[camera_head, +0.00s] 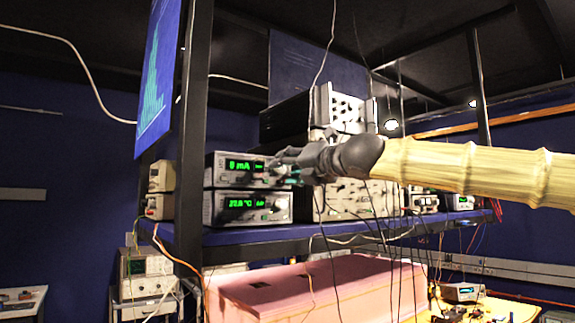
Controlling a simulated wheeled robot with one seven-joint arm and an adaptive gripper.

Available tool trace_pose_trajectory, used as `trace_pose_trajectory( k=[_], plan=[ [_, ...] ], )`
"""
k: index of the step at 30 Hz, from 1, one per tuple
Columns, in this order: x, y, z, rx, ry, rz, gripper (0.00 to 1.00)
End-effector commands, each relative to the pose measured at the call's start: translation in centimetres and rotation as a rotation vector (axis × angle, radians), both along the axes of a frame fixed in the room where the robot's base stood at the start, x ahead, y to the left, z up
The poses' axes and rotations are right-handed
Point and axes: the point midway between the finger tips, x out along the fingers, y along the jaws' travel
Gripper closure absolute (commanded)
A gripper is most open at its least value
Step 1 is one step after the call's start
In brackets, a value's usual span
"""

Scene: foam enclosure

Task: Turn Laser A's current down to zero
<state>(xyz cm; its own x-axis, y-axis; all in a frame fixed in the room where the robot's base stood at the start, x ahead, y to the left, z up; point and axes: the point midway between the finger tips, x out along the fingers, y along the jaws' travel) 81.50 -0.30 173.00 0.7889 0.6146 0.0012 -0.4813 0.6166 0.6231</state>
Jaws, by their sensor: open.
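A grey controller box (212,173) with a green display stands on the shelf, on top of a similar box. Its display (240,165) shows one digit and "mA"; I cannot tell if the digit is 0 or 8. The lower box (212,208) shows a reading of about 22.8 °C. My gripper (283,168) is open at the right part of the upper box's front panel. It hides the upper box's knob, and I cannot tell whether the fingers touch it. I cannot read a "Laser A" label.
A blue shelf (225,237) carries the boxes, with more instruments (345,110) behind my arm. A black post (190,130) and a hanging screen (158,75) stand to the left. Cables hang below my gripper. A pink foam enclosure (270,290) lies under the shelf.

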Motion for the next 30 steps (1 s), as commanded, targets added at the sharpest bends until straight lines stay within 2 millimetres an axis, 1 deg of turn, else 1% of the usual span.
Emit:
trace_pose_trajectory(
  k=[6, 14, 17, 21, 22, 30],
  plan=[
    [0.9, 0.6, -0.01, -0.001, -0.001, -0.001, 0.56],
    [0.95, 0.54, -0.05, -0.001, -0.001, -0.003, 0.56],
    [0.94, 0.52, -0.05, -0.001, -0.001, -0.003, 0.73],
    [0.94, 0.49, -0.05, -0.001, 0.0, -0.004, 0.98],
    [0.93, 0.48, -0.05, -0.001, 0.0, -0.004, 1.0],
    [0.93, 0.45, -0.02, -0.014, -0.009, -0.004, 1.0]
  ],
)
